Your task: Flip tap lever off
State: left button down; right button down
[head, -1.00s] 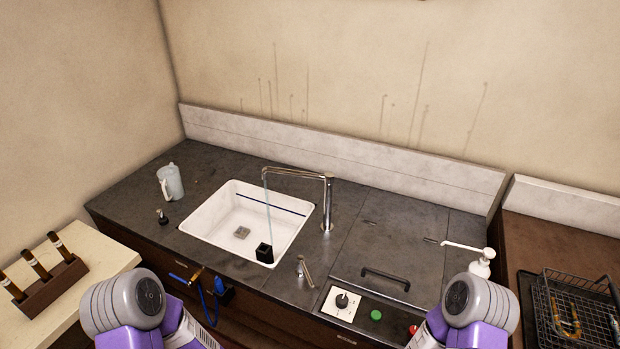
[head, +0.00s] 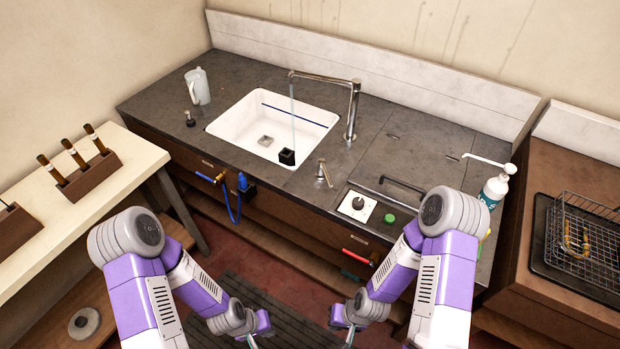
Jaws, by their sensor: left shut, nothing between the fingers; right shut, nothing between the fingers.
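The chrome tap (head: 352,112) stands behind the right side of the white sink (head: 225,124), its spout reaching left. A thin stream of water (head: 292,112) falls from the spout into the sink. A small chrome lever (head: 322,172) stands on the counter to the right of the sink, tilted up and to the left. My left gripper (head: 252,342) and my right gripper (head: 348,339) are low at the bottom edge, in front of the cabinet, both shut and empty. They are partly cut off by the frame and far from the lever.
A blue-handled valve (head: 208,178) and a red-handled one (head: 357,257) stick out from the cabinet front. A dial panel (head: 357,205), a pump bottle (head: 494,188) and a jug (head: 197,87) are on the counter.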

aim_at(326, 174)
jog(key=z, duration=0.45)
jog(key=k, duration=0.15)
jog(key=u, duration=1.1)
jog(key=i, duration=0.75)
jog(key=z, duration=0.75)
